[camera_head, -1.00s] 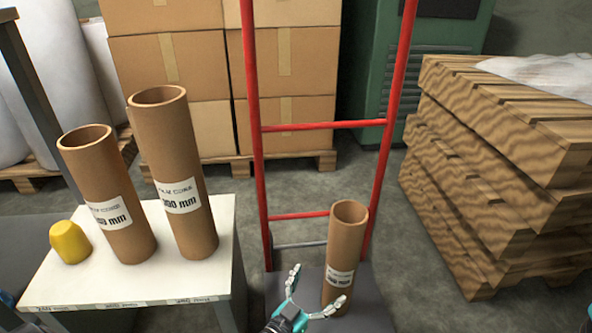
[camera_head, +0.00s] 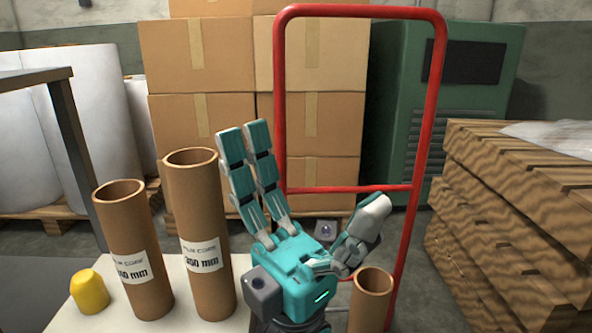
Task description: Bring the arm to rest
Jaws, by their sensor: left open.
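My left gripper (camera_head: 310,172) is open and empty, raised in the middle of the head view with its teal and grey fingers spread and pointing up. It is in front of the red hand truck (camera_head: 437,100). A short brown cardboard core (camera_head: 372,302) stands upright just right of and below the gripper, partly cut off by the picture's bottom edge. The gripper looks apart from it. My right gripper is not in view.
Two labelled cardboard cores, a shorter (camera_head: 133,250) and a taller one (camera_head: 200,225), stand on a white table (camera_head: 180,318) beside a yellow object (camera_head: 89,291). Stacked boxes (camera_head: 200,125) and a green cabinet (camera_head: 455,85) stand behind. Stacked wooden pallets (camera_head: 510,220) are at right.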

